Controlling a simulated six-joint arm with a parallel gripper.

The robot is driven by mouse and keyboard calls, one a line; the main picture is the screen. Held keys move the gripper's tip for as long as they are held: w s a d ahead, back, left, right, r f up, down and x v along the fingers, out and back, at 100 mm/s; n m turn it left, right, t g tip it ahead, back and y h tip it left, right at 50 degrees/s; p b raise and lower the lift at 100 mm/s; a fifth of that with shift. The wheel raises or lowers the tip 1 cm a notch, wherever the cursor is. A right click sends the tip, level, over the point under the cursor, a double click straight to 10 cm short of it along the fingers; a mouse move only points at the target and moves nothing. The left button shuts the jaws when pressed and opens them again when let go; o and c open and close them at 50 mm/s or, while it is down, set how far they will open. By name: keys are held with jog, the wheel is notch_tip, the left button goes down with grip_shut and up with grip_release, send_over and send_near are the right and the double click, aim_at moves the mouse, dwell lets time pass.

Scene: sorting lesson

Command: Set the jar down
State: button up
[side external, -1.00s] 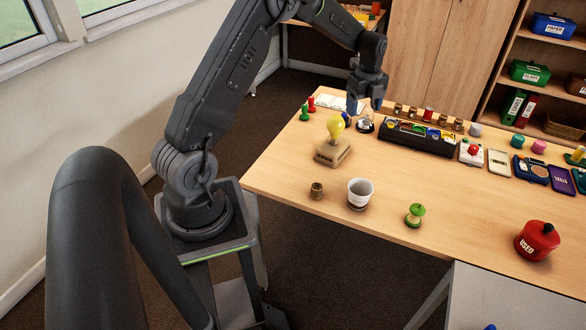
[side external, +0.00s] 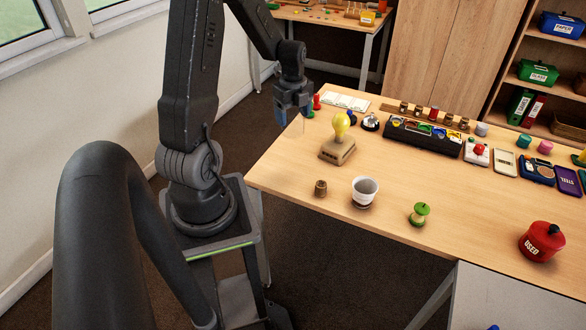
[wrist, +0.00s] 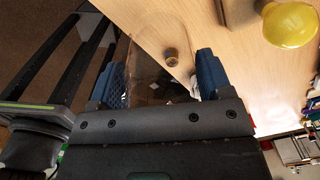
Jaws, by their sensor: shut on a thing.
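My gripper (side external: 294,108) is shut on a clear glass jar (side external: 298,126) and holds it in the air by the table's left edge. The jar is hard to make out in the side view. In the wrist view, the see-through jar (wrist: 148,88) is between the blue fingers of my gripper (wrist: 162,80), and floor and table show through it. What is inside the jar, I cannot tell.
The wooden table (side external: 290,168) bears a yellow bulb (side external: 341,122) on a wooden base, a small brown barrel (side external: 320,187), a white cup (side external: 364,188), a green apple-like piece (side external: 419,212) and a red USED pot (side external: 541,241). Bare wood lies left of the bulb.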

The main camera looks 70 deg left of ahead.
notch_tip(320, 180, down, 14)
jog(key=shift+r, duration=0.15)
dwell(0.4)
jog(key=o, duration=1)
